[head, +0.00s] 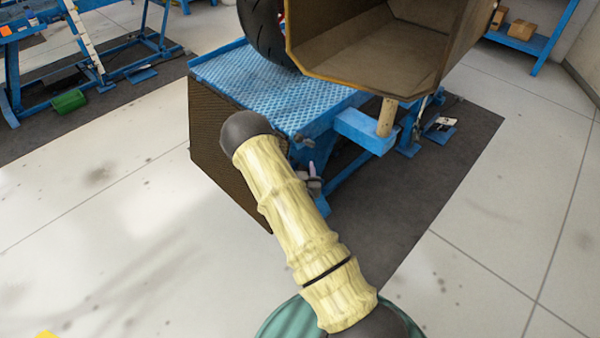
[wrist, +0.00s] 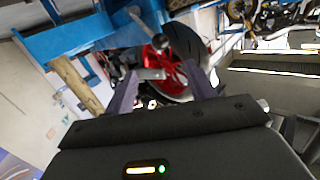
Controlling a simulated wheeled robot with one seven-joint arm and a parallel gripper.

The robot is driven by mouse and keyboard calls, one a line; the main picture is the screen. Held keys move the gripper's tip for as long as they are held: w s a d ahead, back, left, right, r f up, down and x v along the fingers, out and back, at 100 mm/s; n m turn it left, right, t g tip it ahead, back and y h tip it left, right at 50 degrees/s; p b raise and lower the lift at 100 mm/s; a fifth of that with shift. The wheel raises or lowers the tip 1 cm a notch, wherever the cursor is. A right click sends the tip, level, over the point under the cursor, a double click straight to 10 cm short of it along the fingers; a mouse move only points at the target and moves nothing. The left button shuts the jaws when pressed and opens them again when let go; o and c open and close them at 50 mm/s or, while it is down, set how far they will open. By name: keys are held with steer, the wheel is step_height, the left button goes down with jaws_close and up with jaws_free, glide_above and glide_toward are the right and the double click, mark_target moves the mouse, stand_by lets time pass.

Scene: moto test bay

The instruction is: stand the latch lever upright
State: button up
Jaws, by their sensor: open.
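In the wrist view, a thin grey rod with a round ball end (wrist: 160,42) slants down to the right from the blue frame; it appears to be the latch lever, and it is tilted, not upright. My gripper (wrist: 161,72) is open, with its two purplish fingers apart. The ball end shows beyond the fingertips and between them; I cannot tell the distance, and nothing is clearly held. In the head view my gripper (head: 311,180) is mostly hidden behind my pale arm, beside the lift's near edge. The lever cannot be made out clearly there.
The blue lift platform (head: 262,88) carries a tyre (head: 262,32) and a large brown open box (head: 365,62). A blue bracket (head: 362,131) with a wooden post (head: 387,117) juts out on the right. A brown panel (head: 222,150) hangs at the left. Floor is clear in front.

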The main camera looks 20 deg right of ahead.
steer(key=shift+v, duration=0.8)
